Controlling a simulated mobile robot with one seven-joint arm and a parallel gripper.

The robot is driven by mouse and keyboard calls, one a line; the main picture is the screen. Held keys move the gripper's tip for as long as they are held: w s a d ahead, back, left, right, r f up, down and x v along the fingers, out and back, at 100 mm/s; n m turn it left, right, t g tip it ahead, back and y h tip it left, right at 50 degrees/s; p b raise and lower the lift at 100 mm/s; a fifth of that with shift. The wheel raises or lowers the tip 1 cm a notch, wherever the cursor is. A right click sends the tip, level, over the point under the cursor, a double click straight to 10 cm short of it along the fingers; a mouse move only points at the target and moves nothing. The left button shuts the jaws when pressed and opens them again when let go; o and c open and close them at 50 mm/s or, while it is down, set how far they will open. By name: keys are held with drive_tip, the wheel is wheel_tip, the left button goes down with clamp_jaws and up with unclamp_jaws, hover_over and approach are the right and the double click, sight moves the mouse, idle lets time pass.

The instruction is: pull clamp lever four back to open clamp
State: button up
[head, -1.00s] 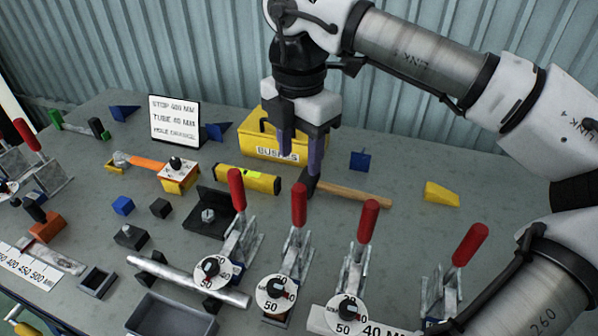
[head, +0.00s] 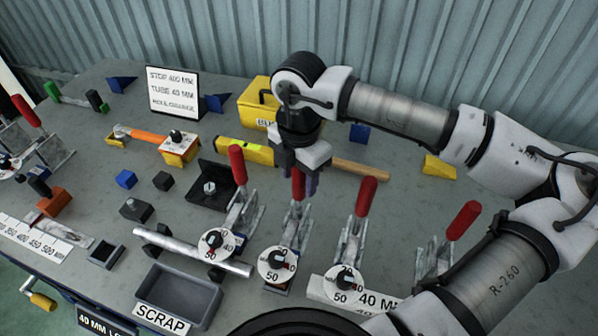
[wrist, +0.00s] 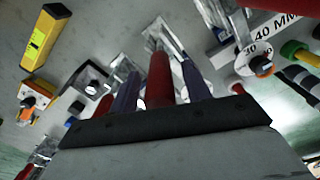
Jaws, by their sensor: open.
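Several toggle clamps with red levers stand in a row on the grey bench; no lever shows a number that I can read. My gripper (head: 303,184) points down over the middle clamp of the front group, its fingers on either side of that red lever (head: 298,181). In the wrist view this lever (wrist: 159,78) stands upright between my two open, purple-grey fingers (wrist: 160,72). I cannot tell whether they touch it. A red lever to the left (head: 237,165) and one to the right (head: 367,196) also stand up. The far-right lever (head: 464,220) leans right.
Round dials, one of them (head: 277,265) below the middle clamp, sit in front of the clamps. A metal tube (head: 190,252) and the scrap bin (head: 178,295) lie front left. A hammer handle (head: 360,168), yellow box (head: 255,110) and yellow level (head: 235,147) lie behind.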

drive_tip(key=shift+f, duration=0.35)
clamp_jaws()
